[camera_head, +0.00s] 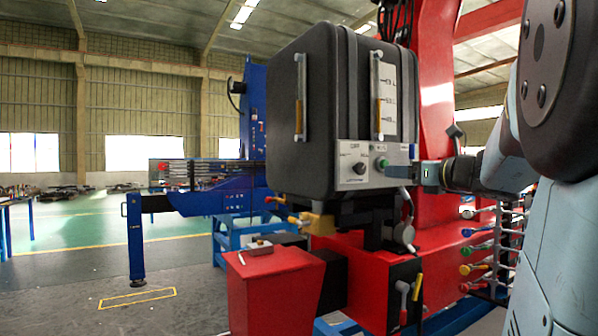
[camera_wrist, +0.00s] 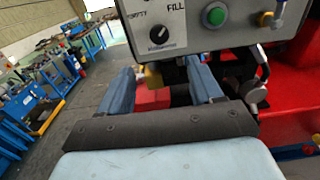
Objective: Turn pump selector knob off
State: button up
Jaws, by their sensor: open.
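The black selector knob (camera_head: 359,168) is on a light grey panel (camera_head: 350,183) low on the front of a black tank (camera_head: 305,120). In the wrist view the knob (camera_wrist: 158,34) shows near the top, with "FILL" to its upper right and a partly readable label to its upper left. A pale mark on it seems to point up and right. My gripper (camera_head: 398,166) is at the panel's right side, right of the knob. In the wrist view my gripper (camera_wrist: 160,68) is open and empty, its two blue-grey fingers apart below the knob, not around it.
A green button (camera_head: 383,162) is right of the knob; it also shows in the wrist view (camera_wrist: 214,14). Handles and a hanging grey part (camera_head: 405,234) are below the tank. A red box (camera_head: 270,290) stands lower left. Coloured levers (camera_head: 478,248) are at right.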

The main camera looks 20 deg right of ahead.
aim_at(362, 170)
jog(key=x, duration=1.3)
jog(key=shift+w+f, duration=0.1)
jog(key=shift+w, duration=0.15)
jog(key=shift+c, duration=0.3)
jog(key=c, duration=1)
jog(key=n, duration=0.8)
jog(key=shift+n, duration=0.3)
jog(key=o, duration=1.1)
jog(key=shift+c, duration=0.2)
